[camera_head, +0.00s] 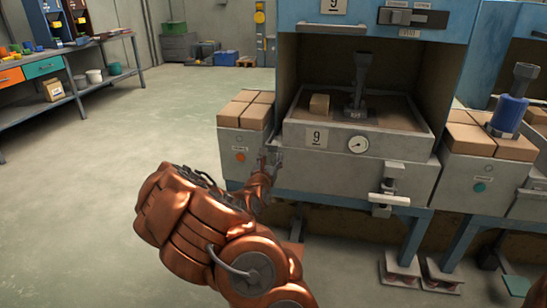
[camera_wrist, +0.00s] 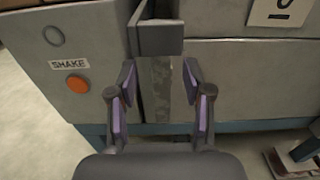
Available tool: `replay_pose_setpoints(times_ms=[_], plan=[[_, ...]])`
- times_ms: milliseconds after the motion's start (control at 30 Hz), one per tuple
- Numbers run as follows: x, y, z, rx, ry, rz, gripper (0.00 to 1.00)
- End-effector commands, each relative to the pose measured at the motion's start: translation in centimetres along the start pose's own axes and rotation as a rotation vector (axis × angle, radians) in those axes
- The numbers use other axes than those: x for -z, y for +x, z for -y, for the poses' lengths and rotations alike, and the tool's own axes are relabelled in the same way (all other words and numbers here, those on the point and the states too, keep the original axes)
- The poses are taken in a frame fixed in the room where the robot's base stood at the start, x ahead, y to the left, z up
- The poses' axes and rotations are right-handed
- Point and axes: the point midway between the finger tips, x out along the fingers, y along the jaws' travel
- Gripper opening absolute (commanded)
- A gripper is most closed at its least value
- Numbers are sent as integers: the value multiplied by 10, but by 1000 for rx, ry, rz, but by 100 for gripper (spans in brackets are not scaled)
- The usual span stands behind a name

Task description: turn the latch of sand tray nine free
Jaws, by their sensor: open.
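The sand tray (camera_head: 308,155) with a "9" plate and a round gauge sits inside the blue cabinet. A metal latch (camera_head: 386,193) hangs on its front at the right. My gripper (camera_head: 268,165) is at the tray's left front corner, beside the left box. In the wrist view my gripper (camera_wrist: 160,72) is open, its purple-padded fingers apart. A grey metal latch-like piece (camera_wrist: 157,40) with a vertical strip below it lies ahead, in line with the gap. I cannot tell whether the fingers reach around it. My gripper largely hides that corner in the head view.
The left box (camera_head: 230,150) with an orange button, labelled "SHAKE" in the wrist view, holds tan bricks (camera_head: 247,108). Open floor (camera_head: 110,190) lies to the left.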

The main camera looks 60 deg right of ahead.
Motion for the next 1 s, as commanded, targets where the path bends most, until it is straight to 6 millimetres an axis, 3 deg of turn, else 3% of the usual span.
replay_pose_setpoints(times_ms=[333,767,1000], plan=[[1,27,0,1,0,-1,50],[0,32,1,1,-1,-1,50],[0,32,1,1,-1,-1,27]])
